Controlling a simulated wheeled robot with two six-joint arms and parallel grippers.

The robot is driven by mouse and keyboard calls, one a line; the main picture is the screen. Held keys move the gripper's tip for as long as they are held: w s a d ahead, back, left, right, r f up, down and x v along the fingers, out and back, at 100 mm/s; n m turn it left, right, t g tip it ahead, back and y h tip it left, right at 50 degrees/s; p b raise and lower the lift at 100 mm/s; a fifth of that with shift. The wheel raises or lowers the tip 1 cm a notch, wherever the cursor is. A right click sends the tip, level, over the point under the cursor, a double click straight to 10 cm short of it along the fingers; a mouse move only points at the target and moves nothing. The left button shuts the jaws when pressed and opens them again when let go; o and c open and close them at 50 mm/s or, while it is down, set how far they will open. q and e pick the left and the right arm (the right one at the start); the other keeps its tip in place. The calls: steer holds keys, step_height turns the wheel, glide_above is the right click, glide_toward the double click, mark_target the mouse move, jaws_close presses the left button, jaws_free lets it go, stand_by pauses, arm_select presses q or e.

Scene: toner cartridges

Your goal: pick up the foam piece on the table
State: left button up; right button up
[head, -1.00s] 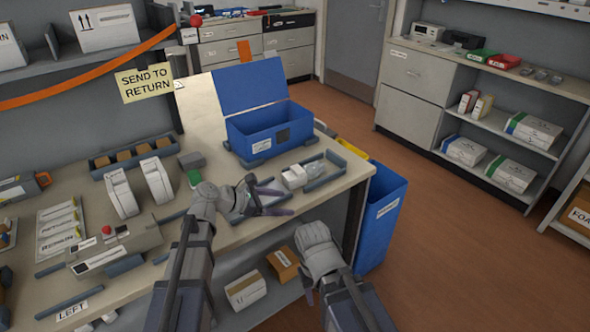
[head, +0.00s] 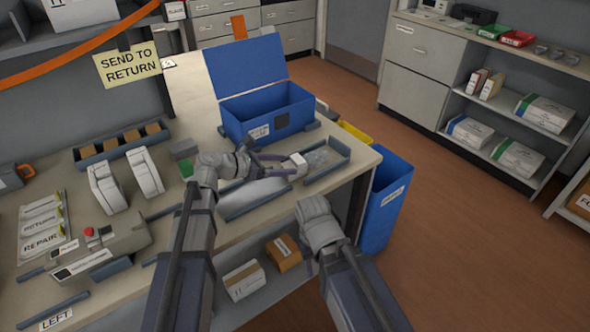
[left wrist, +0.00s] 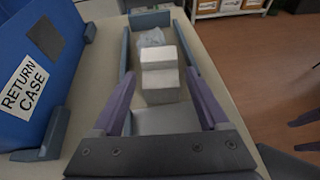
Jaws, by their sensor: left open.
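The foam piece (head: 299,160) is a small white stepped block on the workbench, in a blue-edged bay at the bench's right end. It also shows in the left wrist view (left wrist: 160,70), standing ahead of and between the finger lines. My left gripper (head: 284,167) is open, its purple fingers pointing right toward the foam piece. In the left wrist view the open fingers (left wrist: 160,88) lie on either side of the block's near part; I cannot tell whether they touch it. My right arm hangs at the bench's front edge, with its gripper fingers hidden.
An open blue return case (head: 265,115) stands just behind the left gripper. Clear bags (head: 318,157) lie beyond the foam piece. A blue edge strip (head: 328,172) borders the bay. A blue bin (head: 385,205) stands off the bench's right end. White cartridges (head: 145,172) stand left.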

mark_target(291, 165)
arm_select(q)
steer(key=shift+f+b+x, duration=0.15)
steer(key=shift+b+x, duration=0.45)
steer(key=shift+x, duration=0.55)
steer(key=shift+f+b+x, duration=0.15)
steer(key=shift+b+x, duration=0.4)
steer(key=shift+x, duration=0.65)
steer(key=shift+w+d, duration=0.1)
steer(key=shift+d, duration=0.05)
steer(key=shift+c, duration=0.4)
steer(key=c, duration=1)
